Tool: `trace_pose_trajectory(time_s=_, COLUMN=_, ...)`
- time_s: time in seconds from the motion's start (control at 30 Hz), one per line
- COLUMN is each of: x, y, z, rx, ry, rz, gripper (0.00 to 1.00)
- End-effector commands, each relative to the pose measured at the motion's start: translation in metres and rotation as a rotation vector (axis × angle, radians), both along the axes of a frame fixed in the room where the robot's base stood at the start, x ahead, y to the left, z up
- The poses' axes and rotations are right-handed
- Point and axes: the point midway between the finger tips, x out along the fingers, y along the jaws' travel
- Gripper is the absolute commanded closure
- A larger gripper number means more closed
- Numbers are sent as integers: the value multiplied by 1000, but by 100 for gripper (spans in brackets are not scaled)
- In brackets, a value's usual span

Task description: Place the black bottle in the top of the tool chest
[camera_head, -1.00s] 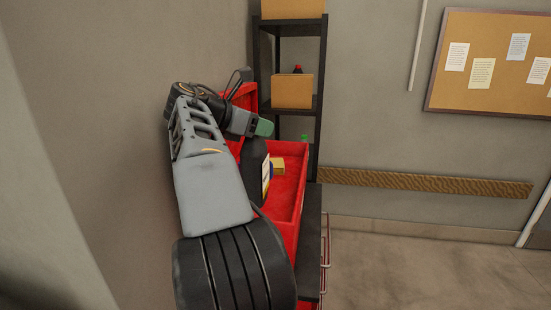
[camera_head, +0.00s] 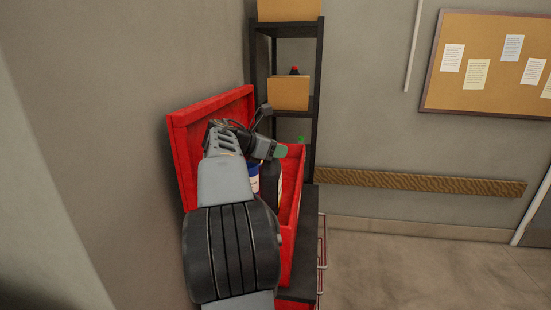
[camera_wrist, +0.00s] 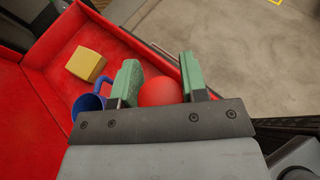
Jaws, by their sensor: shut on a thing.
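The black bottle (camera_head: 272,188) is partly hidden behind my arm in the head view, over or inside the red top tray of the tool chest (camera_head: 291,222). I cannot tell whether its base touches the tray floor. In the wrist view, its round red cap (camera_wrist: 160,92) lies between the green finger pads of my gripper (camera_wrist: 158,78). My gripper also shows in the head view (camera_head: 279,151), shut on the top of the bottle. The chest's red lid (camera_head: 185,150) stands open on the left.
A blue mug (camera_wrist: 87,104) and a yellow block (camera_wrist: 86,65) lie in the tray in the wrist view. A dark shelf (camera_head: 314,135) with cardboard boxes (camera_head: 289,92) stands behind the chest. Walls are close at left; the floor (camera_head: 410,270) at right is clear.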

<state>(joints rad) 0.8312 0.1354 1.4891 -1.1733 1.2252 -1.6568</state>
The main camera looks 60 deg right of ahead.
Motion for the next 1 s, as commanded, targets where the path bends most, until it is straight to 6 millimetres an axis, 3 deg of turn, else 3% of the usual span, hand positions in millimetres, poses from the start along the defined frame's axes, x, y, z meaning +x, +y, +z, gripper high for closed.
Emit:
trace_pose_trajectory(time_s=0.3, x=0, y=-1, z=-26, rx=-4, ry=-1, rz=2, gripper=100)
trace_pose_trajectory(time_s=0.77, x=0, y=-1, z=-31, rx=-5, ry=-1, rz=1, gripper=100)
trace_pose_trajectory(time_s=0.8, x=0, y=-1, z=-33, rx=-1, ry=0, rz=1, gripper=59)
trace_pose_trajectory(time_s=1.0, x=0, y=-1, z=-33, rx=-1, ry=0, rz=1, gripper=40)
